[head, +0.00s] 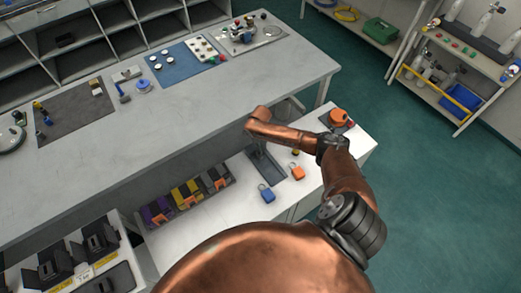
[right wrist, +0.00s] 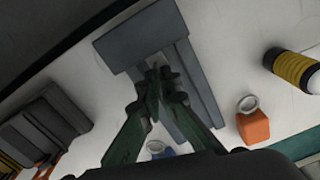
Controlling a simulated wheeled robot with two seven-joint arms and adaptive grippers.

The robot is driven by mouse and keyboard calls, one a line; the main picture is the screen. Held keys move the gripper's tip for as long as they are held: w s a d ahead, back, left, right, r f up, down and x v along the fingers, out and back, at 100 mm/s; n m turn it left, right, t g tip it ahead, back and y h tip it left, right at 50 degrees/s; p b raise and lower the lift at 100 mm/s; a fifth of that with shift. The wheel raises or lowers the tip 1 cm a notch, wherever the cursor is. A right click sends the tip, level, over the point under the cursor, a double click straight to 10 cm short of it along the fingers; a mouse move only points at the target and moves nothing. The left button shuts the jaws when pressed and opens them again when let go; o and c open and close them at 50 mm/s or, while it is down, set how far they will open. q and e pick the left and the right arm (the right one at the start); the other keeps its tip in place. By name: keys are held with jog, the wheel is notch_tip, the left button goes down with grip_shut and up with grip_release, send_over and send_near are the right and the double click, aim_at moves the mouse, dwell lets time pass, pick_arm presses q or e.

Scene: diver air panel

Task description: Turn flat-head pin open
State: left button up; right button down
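My right gripper (head: 257,152) points down over a dark grey plate (head: 268,172) on the white side counter. In the right wrist view, its two green fingers (right wrist: 161,76) come close together over the grey plate (right wrist: 202,88) and its wider grey block (right wrist: 131,43). Whether the fingertips touch, or hold anything between them, cannot be made out. I cannot pick out a flat-head pin in either view; the fingers cover part of the plate. My left gripper is not in view.
A blue padlock (head: 267,195) and an orange padlock (head: 297,173) lie beside the plate. A row of purple, yellow and grey boxes (head: 187,193) stands to its left. An orange round item (head: 338,117) sits at the counter's far end. The long grey bench (head: 190,115) runs behind.

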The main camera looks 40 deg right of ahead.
jog(key=c, duration=2.4)
grip_release()
jog(key=shift+s+a+f, duration=0.15)
jog(key=shift+s+f, duration=0.05)
jog(key=shift+f, duration=0.3)
jog(key=shift+r, duration=0.15)
jog(key=shift+w+r, duration=0.15)
jog(key=shift+r, duration=0.2)
notch_tip(320, 180, up, 12)
jog(key=shift+f, duration=0.25)
